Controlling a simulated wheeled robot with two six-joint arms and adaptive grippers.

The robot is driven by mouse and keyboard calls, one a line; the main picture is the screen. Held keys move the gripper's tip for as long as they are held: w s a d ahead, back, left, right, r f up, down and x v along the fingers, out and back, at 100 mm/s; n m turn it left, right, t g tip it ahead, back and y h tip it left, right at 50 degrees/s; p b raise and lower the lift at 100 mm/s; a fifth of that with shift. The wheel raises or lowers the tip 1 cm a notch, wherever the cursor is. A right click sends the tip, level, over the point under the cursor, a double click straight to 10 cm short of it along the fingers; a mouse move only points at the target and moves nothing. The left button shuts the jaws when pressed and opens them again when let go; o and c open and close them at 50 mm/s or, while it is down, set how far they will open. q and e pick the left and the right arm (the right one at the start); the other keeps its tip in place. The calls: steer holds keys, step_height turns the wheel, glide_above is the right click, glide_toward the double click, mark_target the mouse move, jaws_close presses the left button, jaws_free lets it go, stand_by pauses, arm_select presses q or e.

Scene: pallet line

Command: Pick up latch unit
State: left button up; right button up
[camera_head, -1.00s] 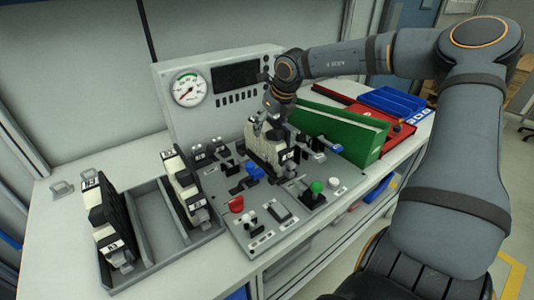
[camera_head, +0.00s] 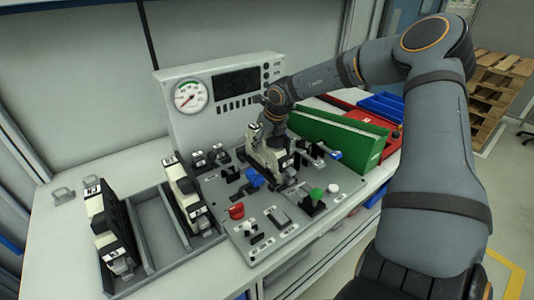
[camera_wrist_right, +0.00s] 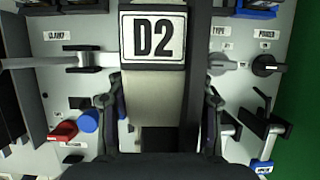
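The latch unit (camera_head: 266,153), a cream and black block, stands upright on the grey test panel. In the right wrist view its D2 label (camera_wrist_right: 152,38) faces the camera. My right gripper (camera_head: 272,126) is at the top of this unit. In the right wrist view, my right gripper's fingers (camera_wrist_right: 160,104) lie along both sides of the unit, close to it. Whether they press on it cannot be told. My left gripper is not in view.
The panel (camera_head: 222,188) carries a clamp lever (camera_wrist_right: 60,62), a red knob (camera_head: 237,211), a blue knob (camera_head: 256,177) and a green knob (camera_head: 317,194). A grey tray (camera_head: 160,232) at left holds similar units. A green bin (camera_head: 340,138) stands right of the unit.

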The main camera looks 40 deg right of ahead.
steer(key=c, duration=0.9)
steer(key=shift+c, duration=0.2)
steer(key=shift+r, duration=0.1)
